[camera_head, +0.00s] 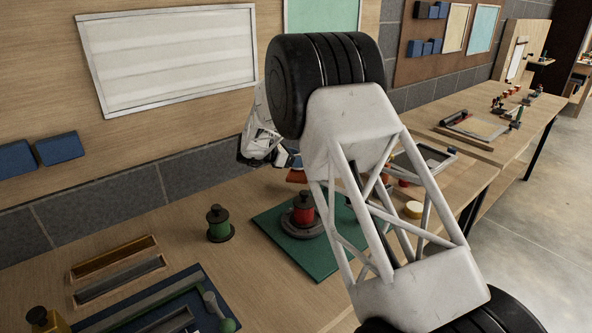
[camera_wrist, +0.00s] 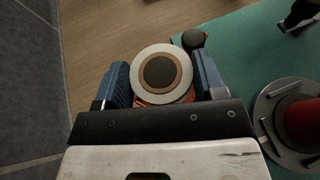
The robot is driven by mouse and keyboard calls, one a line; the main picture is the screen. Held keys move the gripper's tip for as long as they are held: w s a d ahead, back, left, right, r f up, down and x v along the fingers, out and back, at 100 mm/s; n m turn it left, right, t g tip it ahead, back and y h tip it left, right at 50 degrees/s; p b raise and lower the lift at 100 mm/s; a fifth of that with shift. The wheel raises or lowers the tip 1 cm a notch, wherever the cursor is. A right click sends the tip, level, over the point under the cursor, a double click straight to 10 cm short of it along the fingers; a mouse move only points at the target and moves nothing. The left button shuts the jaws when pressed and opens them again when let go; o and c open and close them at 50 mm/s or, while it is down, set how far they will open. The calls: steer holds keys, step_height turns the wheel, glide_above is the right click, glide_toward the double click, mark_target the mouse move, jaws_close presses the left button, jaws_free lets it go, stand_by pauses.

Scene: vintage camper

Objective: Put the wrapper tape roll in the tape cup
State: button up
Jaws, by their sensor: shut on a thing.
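My gripper (camera_wrist: 160,72) has its two blue fingers on either side of a round roll (camera_wrist: 184,72) with a white face, a tan ring and a dark centre. I take this for the wrapper tape roll, and my gripper is shut on it. An orange edge shows under the roll, and an orange piece (camera_head: 297,176) shows below my gripper (camera_head: 290,160) in the head view. My gripper is above the back edge of the green mat (camera_head: 265,220). My arm hides much of the area to the right. I cannot make out which thing is the tape cup.
A red spool (camera_head: 303,208) stands on a round grey base on the mat; the base (camera_wrist: 263,108) shows at right in the wrist view. A green spool (camera_head: 218,225) stands left of the mat. Wooden trays (camera_head: 115,260) lie front left.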

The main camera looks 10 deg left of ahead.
mark_target(296, 169)
steer(key=shift+f, duration=0.35)
steer(key=shift+f, duration=1.9)
steer(key=shift+f, duration=0.1)
steer(key=o, duration=1)
steer(key=shift+c, duration=0.2)
steer(key=shift+a+r, duration=0.15)
steer(key=shift+r, duration=0.05)
steer(key=v, duration=1.1)
steer(key=shift+s+a, duration=0.15)
steer(key=shift+a, duration=0.15)
